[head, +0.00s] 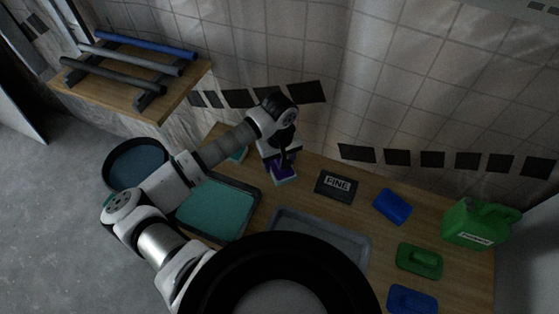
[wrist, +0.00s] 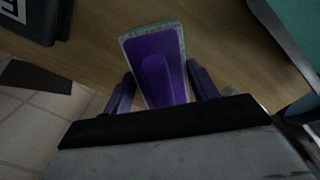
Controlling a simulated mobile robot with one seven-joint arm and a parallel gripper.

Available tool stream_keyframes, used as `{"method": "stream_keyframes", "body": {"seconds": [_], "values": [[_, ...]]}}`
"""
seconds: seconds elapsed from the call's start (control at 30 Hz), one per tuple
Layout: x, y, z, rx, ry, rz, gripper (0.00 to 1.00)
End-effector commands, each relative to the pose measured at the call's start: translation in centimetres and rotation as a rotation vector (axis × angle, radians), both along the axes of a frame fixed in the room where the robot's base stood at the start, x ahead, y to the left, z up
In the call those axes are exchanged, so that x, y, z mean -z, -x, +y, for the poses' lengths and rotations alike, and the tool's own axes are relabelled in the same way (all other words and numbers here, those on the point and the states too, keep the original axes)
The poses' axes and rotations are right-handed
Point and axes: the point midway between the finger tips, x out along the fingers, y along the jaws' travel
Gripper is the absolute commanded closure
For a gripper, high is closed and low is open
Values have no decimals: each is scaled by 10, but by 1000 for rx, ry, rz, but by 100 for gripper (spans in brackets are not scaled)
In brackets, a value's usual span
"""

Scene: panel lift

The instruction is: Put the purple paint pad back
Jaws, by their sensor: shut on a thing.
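The purple paint pad (head: 283,175) is in my gripper (head: 284,163) over the back part of the wooden worktop (head: 385,240), left of the black FINE block. The wrist view shows the pad (wrist: 158,50) with its purple back and handle and a pale, speckled rim. The two purple-lit fingers of my gripper (wrist: 163,88) stand on either side of the handle, shut on it. The pad's underside is hidden, and I cannot tell whether it touches the worktop.
The FINE block (head: 336,186) is close on the right. A teal-filled tray (head: 246,228) and a grey tray (head: 364,247) lie in front. Blue pads (head: 392,206), a green pad (head: 419,261) and a green jug (head: 478,223) stand to the right. A tube shelf (head: 180,92) juts out at upper left.

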Motion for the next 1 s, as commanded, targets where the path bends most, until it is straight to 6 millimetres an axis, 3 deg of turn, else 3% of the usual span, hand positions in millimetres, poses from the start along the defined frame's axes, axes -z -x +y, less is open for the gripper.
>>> {"method": "stream_keyframes", "body": {"seconds": [0.13,0.47,0.5,0.63,1.0], "values": [[12,0,0,-1,1,-1,65],[15,0,0,0,-1,-2,65],[14,0,0,0,0,-1,39],[14,0,0,0,0,-1,22],[11,0,0,0,0,-1,20]]}}
